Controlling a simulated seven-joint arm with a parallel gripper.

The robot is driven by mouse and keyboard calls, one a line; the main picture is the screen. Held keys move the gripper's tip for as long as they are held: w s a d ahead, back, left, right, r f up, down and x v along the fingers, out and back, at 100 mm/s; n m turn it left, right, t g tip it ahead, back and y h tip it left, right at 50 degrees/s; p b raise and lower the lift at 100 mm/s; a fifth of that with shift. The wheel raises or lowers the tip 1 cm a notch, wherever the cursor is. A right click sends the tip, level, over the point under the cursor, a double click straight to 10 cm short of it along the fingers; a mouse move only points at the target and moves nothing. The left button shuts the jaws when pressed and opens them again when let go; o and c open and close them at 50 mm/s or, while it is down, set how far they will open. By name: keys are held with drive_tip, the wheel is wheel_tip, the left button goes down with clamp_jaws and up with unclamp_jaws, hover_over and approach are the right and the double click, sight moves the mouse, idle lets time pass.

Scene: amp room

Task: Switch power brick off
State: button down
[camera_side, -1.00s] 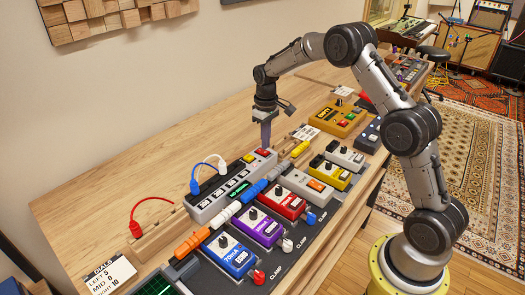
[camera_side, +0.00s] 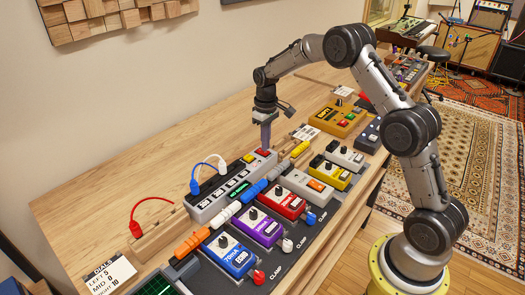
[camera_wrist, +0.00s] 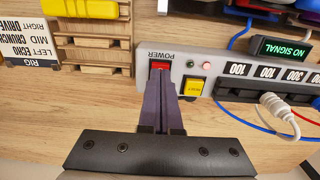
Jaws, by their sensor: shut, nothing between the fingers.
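The power brick (camera_side: 222,192) is a long grey box on the wooden bench, behind the row of pedals. In the side view my gripper (camera_side: 265,146) points down at the brick's far end. I cannot tell whether the fingertips touch the switch.
A display reading NO SIGNAL (camera_wrist: 281,47) sits near the brick. White and blue cables plug into the brick; a white plug (camera_wrist: 274,102) stands out. Several pedals, including a blue one (camera_side: 230,254), stand in front. A wooden rack (camera_wrist: 92,42) lies beside. The bench behind is clear.

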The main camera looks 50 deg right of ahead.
drive_tip(key=shift+f, duration=0.6)
idle(0.3)
drive_tip(key=shift+r, duration=3.5)
